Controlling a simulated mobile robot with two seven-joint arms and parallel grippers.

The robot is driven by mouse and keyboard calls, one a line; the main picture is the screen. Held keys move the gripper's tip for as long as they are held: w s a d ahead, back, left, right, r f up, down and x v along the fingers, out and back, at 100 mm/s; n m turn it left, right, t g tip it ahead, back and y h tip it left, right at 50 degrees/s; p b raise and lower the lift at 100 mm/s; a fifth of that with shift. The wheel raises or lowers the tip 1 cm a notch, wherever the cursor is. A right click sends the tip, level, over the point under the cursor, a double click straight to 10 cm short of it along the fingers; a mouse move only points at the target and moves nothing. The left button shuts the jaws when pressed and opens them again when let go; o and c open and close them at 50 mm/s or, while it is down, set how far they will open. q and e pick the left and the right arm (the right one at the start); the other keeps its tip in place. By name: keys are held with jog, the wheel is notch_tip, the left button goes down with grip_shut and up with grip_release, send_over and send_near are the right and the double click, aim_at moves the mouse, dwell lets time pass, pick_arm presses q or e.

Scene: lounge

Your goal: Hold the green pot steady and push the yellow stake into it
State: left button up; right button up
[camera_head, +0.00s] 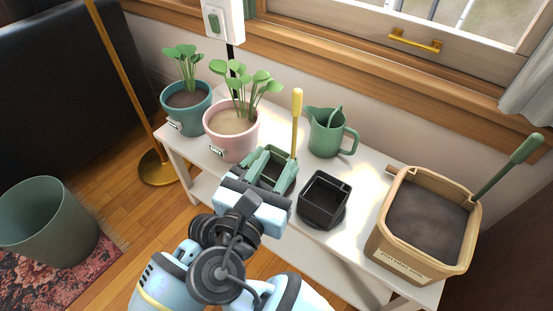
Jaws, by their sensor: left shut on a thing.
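The green pot (276,171) is a small square pot near the middle of the white table, partly hidden by my left gripper. My left gripper (268,170) reaches in from below and is shut on the green pot at its near side. The yellow stake (297,118) stands nearly upright at the pot's far right side. Its lower end is down at the pot's rim, and I cannot tell how deep it sits. My right gripper is not in view.
A black square pot (323,199) stands just right of the green pot. A green watering jug (330,133) is behind. Potted plants in a teal pot (186,117) and a pink pot (232,143) stand left. A soil bin (376,244) with a green-handled tool (512,162) fills the right end.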

dwell(0.3)
pick_arm(q)
jog(key=o, duration=1.1)
jog(key=shift+c, duration=0.2)
jog(key=v, duration=1.2)
